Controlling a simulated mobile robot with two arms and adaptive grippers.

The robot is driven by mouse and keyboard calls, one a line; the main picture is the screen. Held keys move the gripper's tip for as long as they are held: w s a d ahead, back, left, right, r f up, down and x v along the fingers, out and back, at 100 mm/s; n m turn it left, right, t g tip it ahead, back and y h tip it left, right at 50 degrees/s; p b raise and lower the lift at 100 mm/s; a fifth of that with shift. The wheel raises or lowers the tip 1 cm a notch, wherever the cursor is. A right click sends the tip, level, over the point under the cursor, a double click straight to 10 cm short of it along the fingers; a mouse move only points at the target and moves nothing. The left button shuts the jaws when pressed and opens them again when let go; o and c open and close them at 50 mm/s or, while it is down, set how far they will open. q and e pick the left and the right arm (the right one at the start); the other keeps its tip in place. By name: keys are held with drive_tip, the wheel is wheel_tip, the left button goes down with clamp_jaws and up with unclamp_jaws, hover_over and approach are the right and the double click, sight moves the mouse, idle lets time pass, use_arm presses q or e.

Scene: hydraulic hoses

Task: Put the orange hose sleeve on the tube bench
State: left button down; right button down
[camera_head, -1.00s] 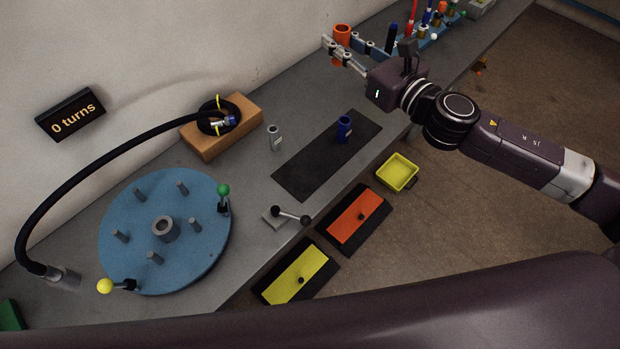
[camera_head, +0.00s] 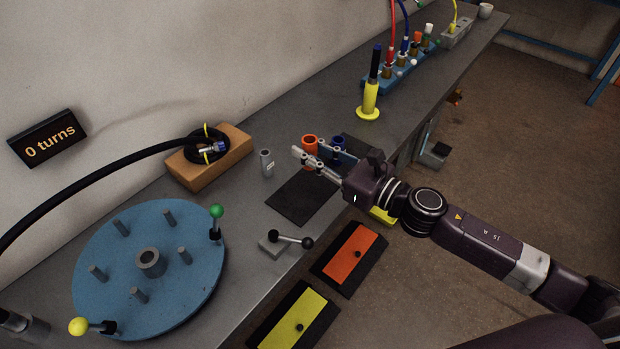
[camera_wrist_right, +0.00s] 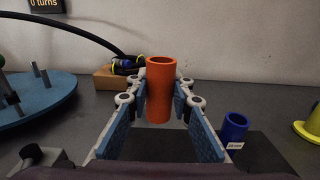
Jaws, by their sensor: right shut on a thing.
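The orange hose sleeve (camera_head: 310,144) is an upright open tube. My right gripper (camera_head: 304,157) is shut on it, and the right wrist view shows the sleeve (camera_wrist_right: 159,92) between the two blue-padded fingers. They are over the far end of the dark mat (camera_head: 292,203) on the grey bench (camera_head: 238,228). I cannot tell whether the sleeve's bottom touches the mat. A blue sleeve (camera_head: 339,145) stands just to the right, partly behind the fingers; it also shows in the right wrist view (camera_wrist_right: 234,128). A grey sleeve (camera_head: 266,163) stands to the left. My left gripper is not in view.
A yellow stand (camera_head: 370,101) with a black-topped piece is behind. A blue rack (camera_head: 403,72) with coloured fittings is farther back. A blue turntable (camera_head: 185,274) with pegs and a wooden block (camera_head: 233,158) with a coiled hose are left. The mat's near part is clear.

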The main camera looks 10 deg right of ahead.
wheel_tip(320, 180, down, 3)
drive_tip(key=shift+f, duration=0.1)
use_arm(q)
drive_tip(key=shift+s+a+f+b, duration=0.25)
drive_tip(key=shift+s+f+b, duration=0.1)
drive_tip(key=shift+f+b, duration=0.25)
use_arm(e)
drive_tip(key=shift+f, duration=2.05)
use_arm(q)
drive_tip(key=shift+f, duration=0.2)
use_arm(e)
drive_tip(key=shift+f, duration=0.1)
drive_tip(key=c, duration=2.2)
unclamp_jaws()
drive_tip(key=shift+f, duration=0.1)
drive_tip(key=o, duration=0.5)
